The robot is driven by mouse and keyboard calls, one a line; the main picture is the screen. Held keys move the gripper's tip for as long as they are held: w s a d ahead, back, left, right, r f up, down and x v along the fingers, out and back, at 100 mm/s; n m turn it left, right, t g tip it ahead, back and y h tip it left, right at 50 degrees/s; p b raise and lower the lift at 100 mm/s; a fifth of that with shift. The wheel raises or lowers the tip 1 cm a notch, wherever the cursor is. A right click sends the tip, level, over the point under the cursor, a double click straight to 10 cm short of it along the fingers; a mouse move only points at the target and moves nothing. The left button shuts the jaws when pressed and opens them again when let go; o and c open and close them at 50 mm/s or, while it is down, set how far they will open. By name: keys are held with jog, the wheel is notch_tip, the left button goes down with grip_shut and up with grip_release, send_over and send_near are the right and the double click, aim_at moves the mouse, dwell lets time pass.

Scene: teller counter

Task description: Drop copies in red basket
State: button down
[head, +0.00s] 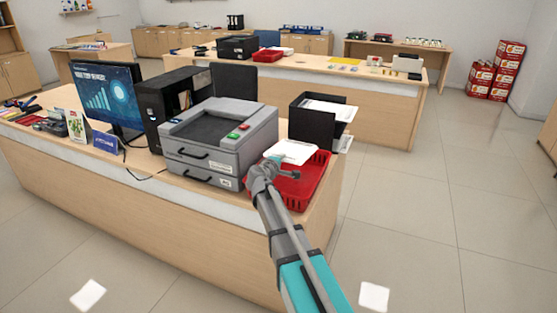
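The red basket (314,186) sits on the near counter at its right end, beside the grey printer. White sheets (293,151), which look like the copies, show at the basket's back left, right by my gripper. I cannot tell whether they rest in the basket or are held above it. My gripper (278,163) is at the left side of the basket, over its rim. Its fingertips are too small and partly hidden to show whether they are shut on the sheets.
The grey printer (220,140) with green and red buttons stands left of the basket. A black paper holder (312,118) stands behind it. A black computer tower (165,105) and a monitor (105,95) are further left.

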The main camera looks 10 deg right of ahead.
jog(key=shift+f+b, duration=2.4)
jog(key=shift+f, duration=0.05)
jog(key=c, duration=0.7)
grip_release()
jog(key=shift+s, duration=0.2)
